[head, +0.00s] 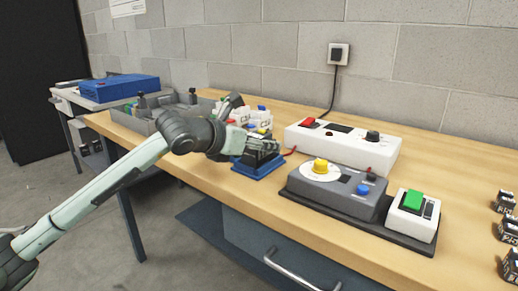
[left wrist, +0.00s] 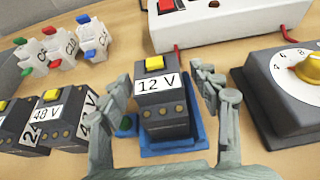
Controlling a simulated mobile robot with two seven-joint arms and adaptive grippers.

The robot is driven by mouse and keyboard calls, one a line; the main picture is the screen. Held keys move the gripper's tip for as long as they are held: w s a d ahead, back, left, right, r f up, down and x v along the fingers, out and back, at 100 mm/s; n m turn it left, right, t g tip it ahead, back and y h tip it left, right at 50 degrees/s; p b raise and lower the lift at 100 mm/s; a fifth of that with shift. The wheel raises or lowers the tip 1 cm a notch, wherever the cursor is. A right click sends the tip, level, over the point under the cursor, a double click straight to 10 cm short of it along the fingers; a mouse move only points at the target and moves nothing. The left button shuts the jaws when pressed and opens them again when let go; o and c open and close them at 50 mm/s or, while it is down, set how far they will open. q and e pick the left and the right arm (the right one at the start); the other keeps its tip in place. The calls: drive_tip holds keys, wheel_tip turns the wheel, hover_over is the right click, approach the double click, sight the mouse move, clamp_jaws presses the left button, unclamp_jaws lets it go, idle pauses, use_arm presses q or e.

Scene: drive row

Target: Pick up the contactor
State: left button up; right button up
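A dark block labelled 12 V with a yellow top (left wrist: 160,93), which looks like the contactor, stands upright on a blue base (left wrist: 199,148). My left gripper (left wrist: 163,88) is open, with one finger on each side of this block. I cannot tell whether the fingers touch it. In the head view my left gripper (head: 264,146) is over the blue base (head: 257,172) and mostly hides the block. My right gripper is not in view.
Similar yellow-topped dark blocks (left wrist: 50,115) stand close to the left finger. White parts with coloured tips (left wrist: 60,48) lie behind them. A white box with a red switch (head: 343,146) and a grey dial unit (head: 336,191) stand to the right. A grey bin (head: 140,122) is at left.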

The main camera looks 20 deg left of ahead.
use_arm(q)
clamp_jaws()
drive_tip(key=shift+r, duration=0.1)
